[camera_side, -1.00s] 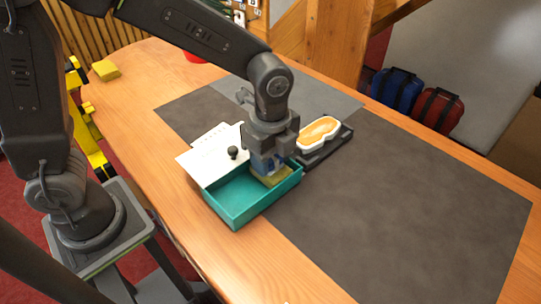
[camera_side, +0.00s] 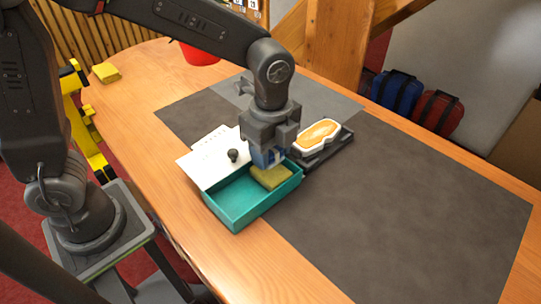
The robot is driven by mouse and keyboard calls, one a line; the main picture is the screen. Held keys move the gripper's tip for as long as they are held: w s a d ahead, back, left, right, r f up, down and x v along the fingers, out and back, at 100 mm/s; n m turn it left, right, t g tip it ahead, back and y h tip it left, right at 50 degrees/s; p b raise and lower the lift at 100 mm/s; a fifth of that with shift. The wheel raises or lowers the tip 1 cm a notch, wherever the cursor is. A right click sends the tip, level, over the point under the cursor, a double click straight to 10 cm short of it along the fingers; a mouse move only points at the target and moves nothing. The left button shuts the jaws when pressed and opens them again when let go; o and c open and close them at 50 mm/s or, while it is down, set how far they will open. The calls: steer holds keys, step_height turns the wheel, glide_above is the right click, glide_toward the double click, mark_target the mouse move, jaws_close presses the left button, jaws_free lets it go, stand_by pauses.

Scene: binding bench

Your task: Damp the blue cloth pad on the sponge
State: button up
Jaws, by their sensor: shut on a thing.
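My gripper (camera_side: 268,150) is over the far end of a teal tray (camera_side: 236,217), shut on the blue cloth pad (camera_side: 265,158). Only part of the pad shows between and below the jaws. The sponge (camera_side: 272,177), a yellow-olive block, lies in the tray's far right part, just below the pad. I cannot tell for certain whether the pad touches the sponge, but it looks slightly above it.
A white sheet with a dark knob (camera_side: 233,155) lies left of the tray. A white dish with orange-brown contents (camera_side: 318,134) sits on a dark holder to the right. A yellow block (camera_side: 106,72) lies at the back left. The dark mat (camera_side: 400,215) is clear on the right.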

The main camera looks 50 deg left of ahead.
steer(key=shift+r, duration=2.1)
